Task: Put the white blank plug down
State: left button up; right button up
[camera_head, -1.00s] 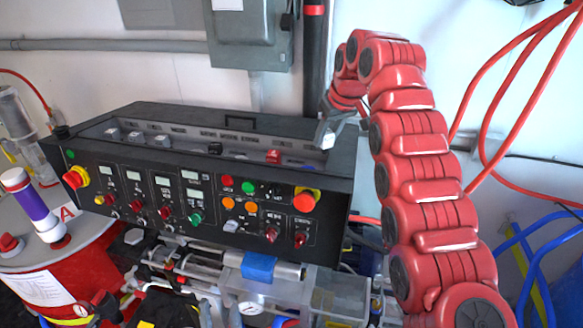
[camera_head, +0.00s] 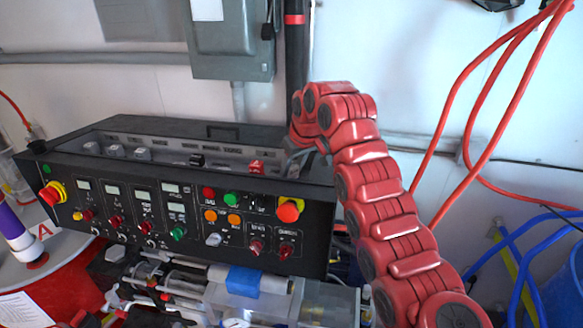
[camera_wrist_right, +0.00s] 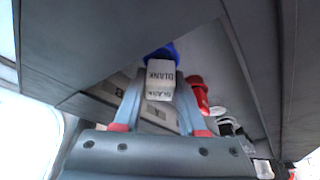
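The white blank plug (camera_wrist_right: 160,74), marked BLANK, sits between the fingertips of my right gripper (camera_wrist_right: 160,82) in the right wrist view. The fingers touch its sides, and a blue part shows just beyond it. In the head view my right gripper (camera_head: 290,158) is at the right end of the recessed tray (camera_head: 222,152) on top of the black control console (camera_head: 120,187). The plug cannot be made out there, and whether it touches the tray floor is unclear. My left gripper is out of view.
A red plug (camera_head: 256,167) stands just left of my right gripper; it also shows in the wrist view (camera_wrist_right: 197,95). A black plug (camera_head: 196,160) and several pale plugs (camera_head: 115,151) stand further left. The tray walls are close around the gripper. Red hoses (camera_head: 470,100) hang at right.

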jog(key=o, duration=0.4)
jog(key=shift+s+d+r+b, duration=0.1)
jog(key=shift+s+r+b, duration=0.05)
jog(key=shift+r+b, duration=0.3)
jog(key=b+v, duration=0.2)
jog(key=v, duration=0.3)
jog(key=shift+s+r, duration=0.1)
jog(key=p, duration=0.3)
send_near(292, 166)
jog(key=shift+r, duration=0.5)
jog(key=shift+s+d, duration=0.2)
jog(key=shift+d, duration=0.05)
jog(key=shift+a, duration=0.1)
